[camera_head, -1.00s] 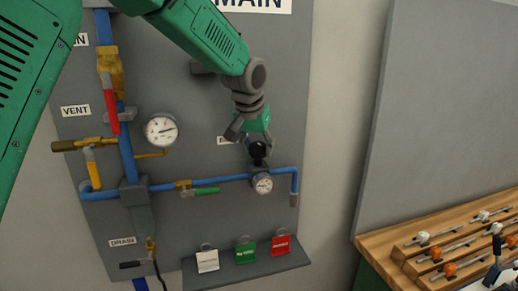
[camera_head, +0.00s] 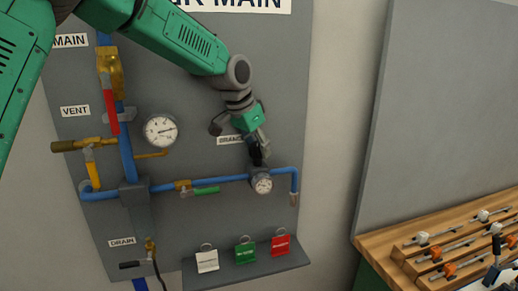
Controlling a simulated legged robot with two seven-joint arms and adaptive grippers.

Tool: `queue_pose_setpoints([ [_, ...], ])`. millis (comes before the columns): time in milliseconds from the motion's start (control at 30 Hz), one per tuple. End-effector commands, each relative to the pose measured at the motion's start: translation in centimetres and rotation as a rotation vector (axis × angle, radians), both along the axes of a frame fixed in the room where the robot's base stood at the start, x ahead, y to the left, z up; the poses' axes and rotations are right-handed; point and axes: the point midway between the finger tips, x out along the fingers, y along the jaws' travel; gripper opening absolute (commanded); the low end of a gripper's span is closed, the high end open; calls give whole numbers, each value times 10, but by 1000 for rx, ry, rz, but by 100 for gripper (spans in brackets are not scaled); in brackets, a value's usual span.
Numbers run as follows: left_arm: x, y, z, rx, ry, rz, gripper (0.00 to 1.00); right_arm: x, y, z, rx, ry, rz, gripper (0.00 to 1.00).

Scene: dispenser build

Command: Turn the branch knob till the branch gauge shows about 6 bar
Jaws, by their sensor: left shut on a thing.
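The black branch knob (camera_head: 256,157) sits above the small branch gauge (camera_head: 261,184) on the blue pipe at the right of the grey panel. My left gripper (camera_head: 256,146) reaches down to the knob from above and is shut on it, with its wrist turned. The branch gauge has a white round face, but its needle is too small to read. The label behind the gripper is partly hidden. My right gripper is not in view.
A larger gauge (camera_head: 160,131) is at the panel's upper middle. A green-handled valve (camera_head: 200,190) sits left of the branch gauge. White, green and red tags (camera_head: 281,245) stand on a ledge (camera_head: 250,268) below. A wooden bench (camera_head: 400,243) with tools is at the right.

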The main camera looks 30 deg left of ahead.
Motion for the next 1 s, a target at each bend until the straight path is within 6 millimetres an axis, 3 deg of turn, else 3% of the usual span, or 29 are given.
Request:
queue_pose_setpoints([
  [267,3,1,6,2,-16,1,7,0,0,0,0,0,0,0],
  [300,3,2,6,3,-16,2,39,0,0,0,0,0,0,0],
  [367,3,1,6,2,-15,2,56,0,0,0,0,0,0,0],
  [733,1,1,5,1,-6,2,56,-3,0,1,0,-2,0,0],
  [867,-6,3,20,0,-7,2,56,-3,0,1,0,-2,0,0],
  [1000,-17,6,48,1,-11,2,56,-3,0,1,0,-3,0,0],
])
